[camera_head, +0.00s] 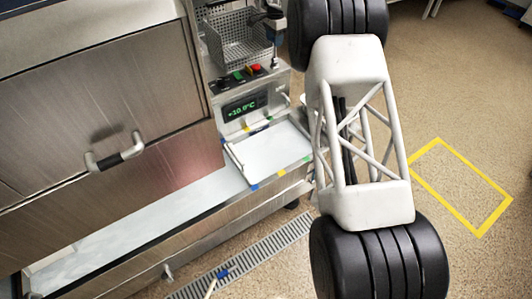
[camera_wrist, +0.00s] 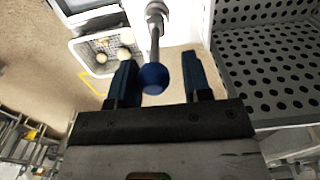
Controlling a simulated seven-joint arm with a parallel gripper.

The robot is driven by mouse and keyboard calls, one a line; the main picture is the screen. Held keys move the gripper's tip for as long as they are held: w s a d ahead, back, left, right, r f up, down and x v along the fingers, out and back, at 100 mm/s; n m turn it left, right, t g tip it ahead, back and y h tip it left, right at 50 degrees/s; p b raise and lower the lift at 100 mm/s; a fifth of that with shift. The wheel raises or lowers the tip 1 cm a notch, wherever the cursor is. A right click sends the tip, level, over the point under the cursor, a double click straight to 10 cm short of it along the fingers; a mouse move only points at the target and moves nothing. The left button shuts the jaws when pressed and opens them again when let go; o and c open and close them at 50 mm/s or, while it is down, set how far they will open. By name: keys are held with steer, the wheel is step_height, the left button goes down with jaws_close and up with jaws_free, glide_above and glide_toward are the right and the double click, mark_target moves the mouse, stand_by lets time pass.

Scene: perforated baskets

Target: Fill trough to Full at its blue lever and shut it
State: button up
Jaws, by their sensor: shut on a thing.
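A blue ball knob (camera_wrist: 152,79) sits on the end of a metal lever rod (camera_wrist: 155,35) in the wrist view. My gripper (camera_wrist: 160,72) has its two dark blue fingers on either side of the knob and is shut on it. In the head view my own arm covers much of the right side, and I cannot make out the lever clearly. A long, shallow trough (camera_head: 140,232) with a pale inside runs along the foot of the steel machine. A white tray (camera_head: 272,152) with coloured edge marks adjoins its right end. I cannot read a fill level.
A steel door with a handle (camera_head: 114,152) fills the left. A perforated basket (camera_head: 237,42) stands above a panel with a green display (camera_head: 245,107). A perforated surface (camera_wrist: 272,65) is close on the right in the wrist view. A floor grate (camera_head: 245,262) lies below.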

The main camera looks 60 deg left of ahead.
steer(key=o, duration=0.4)
steer(key=shift+r, duration=0.15)
steer(key=shift+r, duration=3.35)
